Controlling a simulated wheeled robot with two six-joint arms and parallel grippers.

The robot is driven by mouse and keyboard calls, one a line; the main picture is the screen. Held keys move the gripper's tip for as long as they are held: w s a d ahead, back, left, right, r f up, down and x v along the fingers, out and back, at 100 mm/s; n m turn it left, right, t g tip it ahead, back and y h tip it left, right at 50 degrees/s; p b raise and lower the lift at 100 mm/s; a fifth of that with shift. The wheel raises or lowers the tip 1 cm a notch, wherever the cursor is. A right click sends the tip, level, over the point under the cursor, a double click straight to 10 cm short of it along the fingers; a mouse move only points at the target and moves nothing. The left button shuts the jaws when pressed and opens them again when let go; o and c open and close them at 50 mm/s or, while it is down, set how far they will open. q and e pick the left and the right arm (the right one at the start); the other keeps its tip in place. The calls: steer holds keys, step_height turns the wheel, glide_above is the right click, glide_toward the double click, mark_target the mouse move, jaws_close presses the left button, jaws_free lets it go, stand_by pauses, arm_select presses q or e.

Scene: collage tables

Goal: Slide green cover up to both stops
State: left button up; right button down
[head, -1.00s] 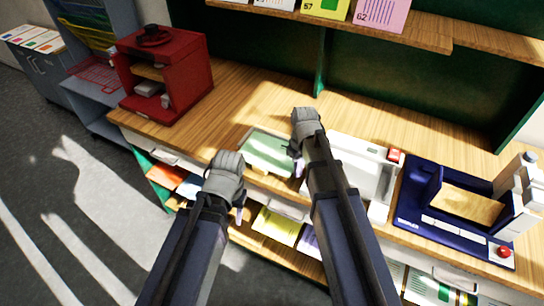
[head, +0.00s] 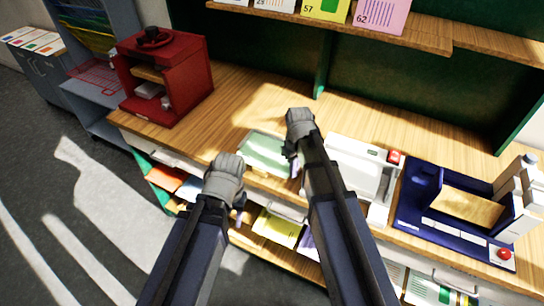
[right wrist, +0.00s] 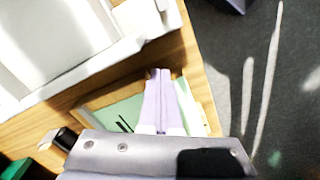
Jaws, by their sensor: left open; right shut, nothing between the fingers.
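The green cover (head: 266,150) lies flat on the wooden table between my two grippers, with a pale edge along its left and front sides. My right gripper (head: 297,170) is shut and empty at the cover's right side. In the right wrist view its lavender fingers (right wrist: 160,95) are together over or against the green cover (right wrist: 122,114), which bears black marks; contact is not clear. My left gripper (head: 240,214) is open, at the table's front edge, left of and in front of the cover. The stops cannot be made out, and my wrists hide part of the cover's surroundings.
A white device (head: 357,168) with a red button stands close right of the cover. Further right is a blue tray-like fixture (head: 418,222). A red cabinet (head: 193,70) stands at the left. Table behind the cover is clear; shelves with papers lie below the front edge.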

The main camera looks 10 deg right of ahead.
stand_by(0.4)
steer(key=shift+s+d, duration=0.3)
steer(key=shift+d, duration=0.15)
step_height(320, 180, up, 7)
steer(key=p, duration=0.7)
steer(key=s+a+f+b, duration=0.1)
steer(key=s+a, duration=0.4)
steer(key=s, duration=0.2)
steer(key=s+a+f+m+h+b, duration=0.1)
steer(key=s+a, duration=0.4)
steer(key=s, duration=0.2)
steer(key=shift+s+f+b, duration=0.25)
steer(key=shift+s+b, duration=0.05)
steer(key=shift+s, duration=0.05)
